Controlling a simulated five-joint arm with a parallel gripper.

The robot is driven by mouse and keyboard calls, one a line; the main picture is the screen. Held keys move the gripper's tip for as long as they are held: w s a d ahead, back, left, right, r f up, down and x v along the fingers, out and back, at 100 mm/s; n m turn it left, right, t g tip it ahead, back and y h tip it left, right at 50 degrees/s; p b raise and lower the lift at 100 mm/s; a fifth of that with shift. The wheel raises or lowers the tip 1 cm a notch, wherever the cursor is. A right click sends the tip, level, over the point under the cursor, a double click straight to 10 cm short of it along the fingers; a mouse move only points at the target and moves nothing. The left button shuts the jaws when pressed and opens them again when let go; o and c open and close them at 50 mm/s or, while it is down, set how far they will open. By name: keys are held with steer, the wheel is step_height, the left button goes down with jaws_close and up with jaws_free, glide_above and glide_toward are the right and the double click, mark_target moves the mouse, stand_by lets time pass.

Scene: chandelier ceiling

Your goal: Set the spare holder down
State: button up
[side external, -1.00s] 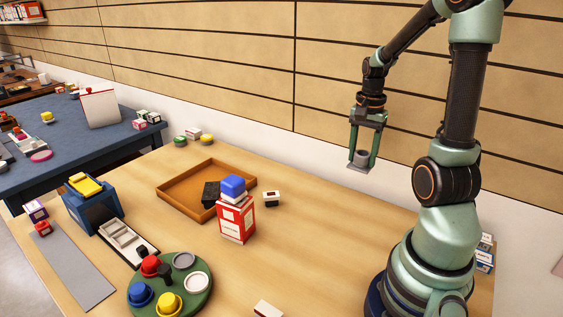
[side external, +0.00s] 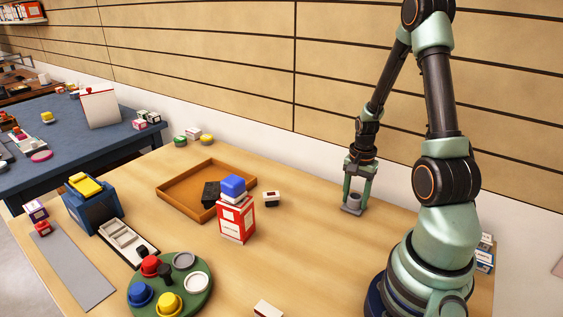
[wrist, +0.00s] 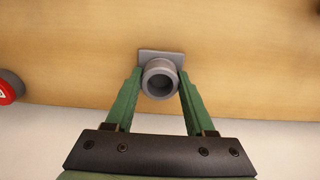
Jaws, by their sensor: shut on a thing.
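The spare holder (side external: 352,208) is a grey round cup on a flat square base. It also shows in the wrist view (wrist: 160,57), with the cup's open mouth facing the camera. My gripper (side external: 356,200) points down with its two green fingers on either side of the cup. In the wrist view my gripper (wrist: 160,85) is shut on the cup. The holder is upright at the wooden table's surface, near the back edge by the wall. I cannot tell whether its base touches the wood.
A small white box with a dark top (side external: 271,199) stands to the left. Beyond it are a red box with a blue-topped stack (side external: 237,220) and an orange tray (side external: 172,193). A green round plate (side external: 205,297) with coloured pieces is at the front. The wood around the holder is clear.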

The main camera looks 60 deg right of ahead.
steer(key=shift+f, duration=0.15)
steer(key=o, duration=1.3)
step_height(320, 180, up, 12)
steer(key=w+a+r+n+t, duration=0.2)
steer(key=a+r+n, duration=0.2)
steer(key=a+n, duration=0.2)
steer(key=w+a+r+n+t, duration=0.1)
steer(key=a+r+n, duration=0.3)
steer(key=a, duration=0.6)
steer(key=w+a+r+n+t, duration=0.2)
steer(key=w+a+r+n, duration=0.1)
steer(key=a+n, duration=0.5)
steer(key=shift+a+r+t, duration=0.3)
steer(key=shift+r, duration=0.35)
